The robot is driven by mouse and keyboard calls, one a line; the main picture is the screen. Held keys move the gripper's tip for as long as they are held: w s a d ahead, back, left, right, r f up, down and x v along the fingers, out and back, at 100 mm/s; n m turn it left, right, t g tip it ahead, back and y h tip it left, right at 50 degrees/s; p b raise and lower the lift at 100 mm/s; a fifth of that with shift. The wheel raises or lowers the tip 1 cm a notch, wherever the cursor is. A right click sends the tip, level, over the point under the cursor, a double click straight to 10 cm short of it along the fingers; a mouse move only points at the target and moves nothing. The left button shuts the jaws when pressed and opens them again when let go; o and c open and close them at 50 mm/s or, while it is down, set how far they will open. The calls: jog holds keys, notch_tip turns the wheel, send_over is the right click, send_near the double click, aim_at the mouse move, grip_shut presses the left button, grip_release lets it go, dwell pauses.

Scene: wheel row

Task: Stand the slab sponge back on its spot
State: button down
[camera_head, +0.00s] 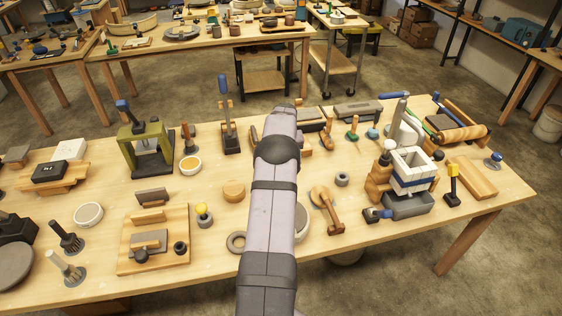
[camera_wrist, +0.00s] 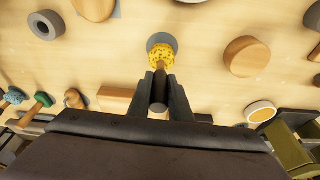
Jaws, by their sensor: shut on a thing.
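The slab sponge shows in the wrist view as a yellow, dark-spotted head (camera_wrist: 160,55) on a thin brown stem with a dark grey end. My gripper (camera_wrist: 159,77) is shut on the stem, with a dark finger on each side. The sponge head appears over a round grey disc (camera_wrist: 162,38) on the wooden table. I cannot tell whether the head touches the disc. In the head view my arm hides the gripper, the sponge and the disc.
A wooden cylinder (camera_wrist: 246,57) and a bowl with yellow contents (camera_wrist: 260,112) stand to the right in the wrist view. The table (camera_head: 285,275) is crowded, with small bare gaps around the disc.

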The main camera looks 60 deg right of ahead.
jog(key=shift+f+b, duration=0.7)
jog(key=shift+f, duration=0.35)
dwell(0.8)
jog(key=c, duration=1.5)
grip_release()
jog(key=shift+c, duration=0.2)
jog(key=shift+r, duration=0.15)
jog(key=p+v, duration=0.4)
jog(key=v, duration=0.3)
jog(key=shift+r, duration=0.35)
jog(key=shift+s+a, duration=0.1)
jog(key=shift+a, duration=0.05)
